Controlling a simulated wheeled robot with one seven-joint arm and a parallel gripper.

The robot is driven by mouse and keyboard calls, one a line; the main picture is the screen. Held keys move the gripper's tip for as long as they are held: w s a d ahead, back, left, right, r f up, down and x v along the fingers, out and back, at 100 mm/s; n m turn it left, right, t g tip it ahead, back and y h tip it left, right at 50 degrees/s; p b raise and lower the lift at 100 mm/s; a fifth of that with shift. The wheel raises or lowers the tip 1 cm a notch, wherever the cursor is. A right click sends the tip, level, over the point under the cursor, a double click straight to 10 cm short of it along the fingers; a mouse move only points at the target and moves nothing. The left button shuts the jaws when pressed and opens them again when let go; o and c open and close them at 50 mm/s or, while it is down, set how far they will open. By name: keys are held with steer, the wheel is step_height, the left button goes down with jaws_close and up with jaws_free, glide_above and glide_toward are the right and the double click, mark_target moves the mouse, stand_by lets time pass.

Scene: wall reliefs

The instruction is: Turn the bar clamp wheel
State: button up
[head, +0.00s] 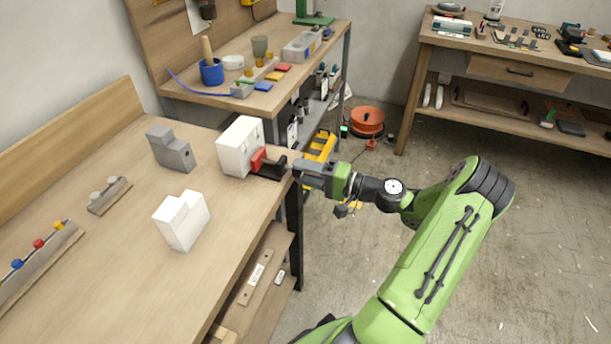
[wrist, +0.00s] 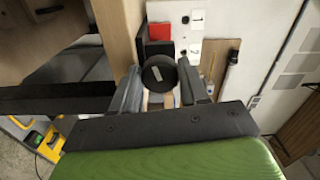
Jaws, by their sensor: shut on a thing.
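The bar clamp wheel is a dark round knob (wrist: 158,77) with a pale mark on its face, seen in the wrist view between my two fingers. My gripper (wrist: 160,82) is shut on it, one finger on each side. In the head view my gripper (head: 300,170) reaches in from the right at the table's edge, at the end of a black clamp part (head: 270,169). A red part (head: 258,159) sits between this black part and a white block (head: 240,147). The wheel's far side is hidden, and the fingers partly cover it in the head view.
A grey stepped block (head: 171,150), a white stepped block (head: 182,220) and a strip with coloured knobs (head: 38,250) stand on the wooden table (head: 130,255). A second bench (head: 205,92) with tools is behind. An orange reel (head: 367,121) lies on the floor; floor at right is clear.

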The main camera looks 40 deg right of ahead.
steer(key=n+b, duration=0.1)
steer(key=n, duration=0.2)
steer(key=shift+f+n+b, duration=0.2)
steer(key=shift+n+b, duration=0.1)
steer(key=shift+b, duration=0.05)
steer(key=shift+n+b, duration=0.35)
steer(key=shift+n, duration=1.55)
steer(key=o, duration=1.1)
steer(key=shift+r, duration=0.1)
steer(key=shift+c, duration=0.2)
steer(key=p+v, duration=0.4)
steer(key=v, duration=1.1)
steer(key=shift+s+d, duration=0.25)
steer(key=shift+s, duration=0.05)
